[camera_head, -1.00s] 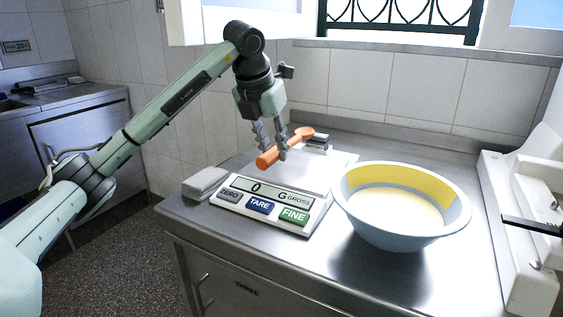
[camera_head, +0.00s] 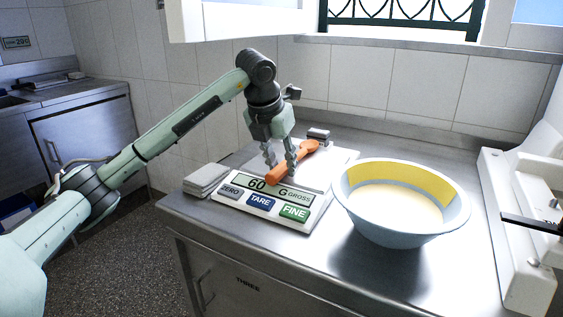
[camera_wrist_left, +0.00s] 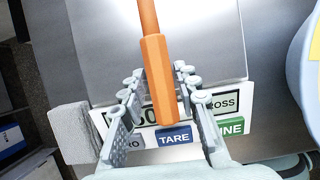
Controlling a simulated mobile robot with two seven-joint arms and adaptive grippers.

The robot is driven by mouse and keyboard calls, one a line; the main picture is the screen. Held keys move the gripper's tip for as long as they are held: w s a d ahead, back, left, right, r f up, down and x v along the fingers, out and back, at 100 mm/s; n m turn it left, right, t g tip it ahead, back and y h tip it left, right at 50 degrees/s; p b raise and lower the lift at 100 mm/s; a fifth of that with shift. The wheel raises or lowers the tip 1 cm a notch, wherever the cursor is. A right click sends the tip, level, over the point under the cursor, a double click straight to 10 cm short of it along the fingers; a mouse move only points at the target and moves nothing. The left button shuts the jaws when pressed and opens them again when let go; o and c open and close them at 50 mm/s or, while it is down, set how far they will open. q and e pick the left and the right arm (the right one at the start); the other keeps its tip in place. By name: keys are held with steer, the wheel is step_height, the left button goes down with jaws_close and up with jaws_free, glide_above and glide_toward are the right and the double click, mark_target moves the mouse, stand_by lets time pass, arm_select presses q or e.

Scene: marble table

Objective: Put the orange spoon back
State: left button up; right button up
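The orange spoon (camera_head: 290,163) lies tilted across the steel plate of the kitchen scale (camera_head: 265,203), with its bowl end toward the back right. Its thick handle also shows in the left wrist view (camera_wrist_left: 157,85). My left gripper (camera_head: 281,168) points down over the scale and is shut on the handle, one finger on each side. The spoon appears to touch the scale, whose display reads 60. My right gripper is in neither view.
A blue bowl (camera_head: 400,232) with a yellow inside and pale contents stands right of the scale. A grey block (camera_head: 206,180) lies to its left, and a small dark-and-light object (camera_head: 318,134) is behind. The steel counter is clear in front of the bowl.

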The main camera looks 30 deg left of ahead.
arm_select(q)
steer(key=shift+o, duration=0.9)
steer(key=shift+f, duration=0.1)
steer(key=v, duration=0.7)
steer(key=shift+a+r+b, duration=0.15)
steer(key=shift+r+b, duration=0.05)
steer(key=shift+b, duration=0.15)
steer(key=shift+s+r, duration=0.1)
steer(key=shift+r, duration=0.15)
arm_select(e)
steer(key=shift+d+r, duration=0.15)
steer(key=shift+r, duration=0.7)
